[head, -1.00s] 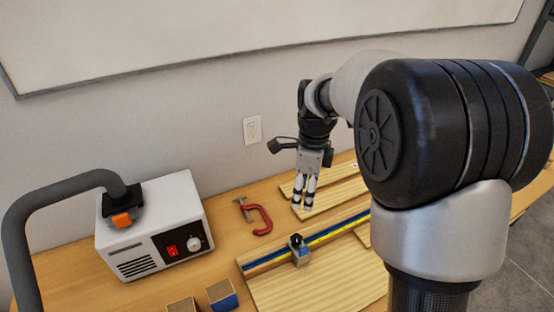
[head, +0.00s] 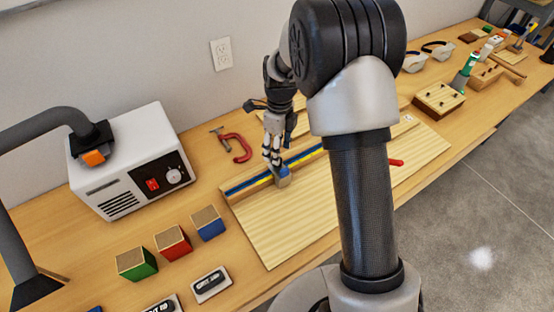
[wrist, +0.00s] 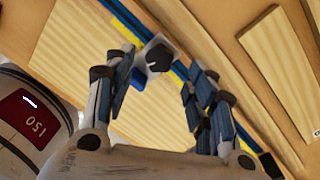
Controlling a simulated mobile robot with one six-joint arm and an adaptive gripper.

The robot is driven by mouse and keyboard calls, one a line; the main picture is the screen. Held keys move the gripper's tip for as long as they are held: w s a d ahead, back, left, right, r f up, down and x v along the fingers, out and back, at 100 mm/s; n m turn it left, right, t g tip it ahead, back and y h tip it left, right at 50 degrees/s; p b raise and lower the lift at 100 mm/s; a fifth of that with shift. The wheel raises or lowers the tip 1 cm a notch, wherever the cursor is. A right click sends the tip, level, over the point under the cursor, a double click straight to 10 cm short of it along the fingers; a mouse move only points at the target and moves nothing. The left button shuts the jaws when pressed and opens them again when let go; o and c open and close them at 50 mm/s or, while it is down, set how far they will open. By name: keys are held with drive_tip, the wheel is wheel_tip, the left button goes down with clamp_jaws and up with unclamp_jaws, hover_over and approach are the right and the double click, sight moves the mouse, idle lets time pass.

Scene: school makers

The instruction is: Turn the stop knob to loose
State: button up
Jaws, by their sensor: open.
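The stop (head: 284,180) is a small grey block with a blue part on the blue-and-yellow rail (head: 245,184). In the wrist view its dark knob (wrist: 159,57) sits on the grey block, ahead of and between my open fingers. My gripper (head: 272,160) points down just above the stop in the head view and hides the knob there. In the wrist view my gripper (wrist: 158,80) is open and empty, with one finger on each side of the knob. I cannot tell whether a finger touches it.
A white box with a red switch (head: 152,184) stands left. A red clamp (head: 237,150) lies behind the rail. The pale board (head: 270,235) before the rail is mostly bare.

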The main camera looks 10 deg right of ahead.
wheel_tip(320, 180, down, 4)
drive_tip(key=shift+s+a+f+b, duration=0.1)
drive_tip(key=shift+a+b, duration=0.05)
drive_tip(key=shift+b, duration=0.35)
drive_tip(key=shift+c, duration=0.2)
drive_tip(key=c, duration=1)
drive_tip(key=shift+c, duration=0.2)
